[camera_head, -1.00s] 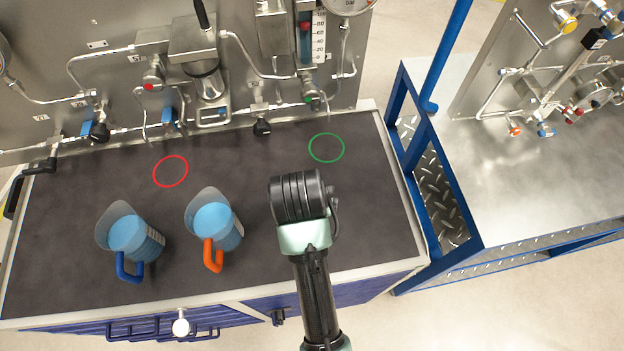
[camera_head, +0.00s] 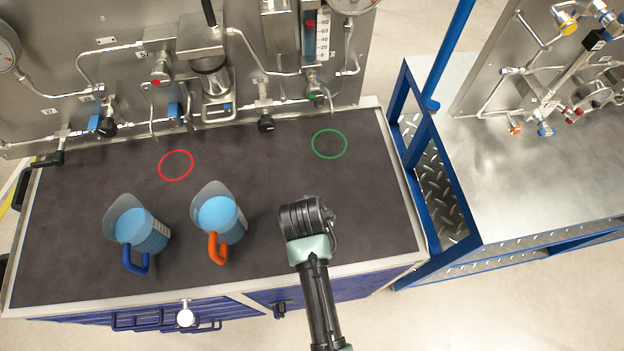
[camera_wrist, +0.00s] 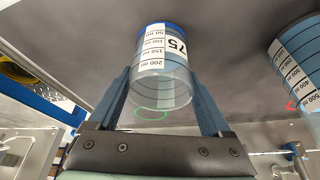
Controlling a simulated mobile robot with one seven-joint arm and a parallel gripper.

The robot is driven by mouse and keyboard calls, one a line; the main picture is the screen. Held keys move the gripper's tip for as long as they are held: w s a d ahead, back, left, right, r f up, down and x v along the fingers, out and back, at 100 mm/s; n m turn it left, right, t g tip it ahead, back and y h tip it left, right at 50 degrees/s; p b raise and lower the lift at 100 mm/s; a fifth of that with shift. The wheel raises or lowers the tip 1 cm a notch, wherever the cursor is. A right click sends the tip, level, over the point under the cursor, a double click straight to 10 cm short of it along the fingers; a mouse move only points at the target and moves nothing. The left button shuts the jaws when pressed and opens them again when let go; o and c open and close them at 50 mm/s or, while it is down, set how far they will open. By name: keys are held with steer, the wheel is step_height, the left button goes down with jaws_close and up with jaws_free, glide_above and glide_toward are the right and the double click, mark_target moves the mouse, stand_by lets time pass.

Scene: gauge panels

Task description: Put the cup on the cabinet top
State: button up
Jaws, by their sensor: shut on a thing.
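The cup (camera_wrist: 172,78) is clear, with a white scale label and blue at one end. It sits between the two blue fingers of my gripper (camera_wrist: 160,88) in the wrist view, shut on its sides. In the head view my gripper (camera_head: 307,216) is over the front right part of the dark cabinet top (camera_head: 375,200); it hides the cup there. I cannot tell if the cup touches the top.
An orange-handled jug (camera_head: 219,216) and a blue-handled jug (camera_head: 138,230) stand left of my gripper. A red ring (camera_head: 176,165) and a green ring (camera_head: 329,144) mark the top. A gauge panel with pipes (camera_head: 120,60) stands behind. The surface around the green ring is clear.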

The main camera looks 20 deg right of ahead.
steer(key=o, duration=1.2)
steer(key=shift+o, duration=0.2)
steer(key=v, duration=1.2)
steer(key=w+a+r+n+t, duration=0.15)
steer(key=w+r+t, duration=0.55)
steer(key=r, duration=0.7)
steer(key=w+a+r+n+t, duration=0.1)
steer(key=w+a+r+t, duration=0.25)
steer(key=w+r, duration=0.75)
steer(key=s+a+r+n+t, duration=0.1)
steer(key=s+r+t, duration=0.3)
steer(key=r, duration=0.7)
steer(key=s+a+r+n+t+y, duration=0.1)
steer(key=s+r+t, duration=0.3)
steer(key=r, duration=0.8)
steer(key=s+a+r+n+t+y, duration=0.1)
steer(key=s+r+t, duration=0.4)
steer(key=r, duration=0.7)
steer(key=shift+s+a+n+b, duration=0.3)
steer(key=shift+s+a+n, duration=0.35)
steer(key=shift+a, duration=0.25)
steer(key=shift+r, duration=0.1)
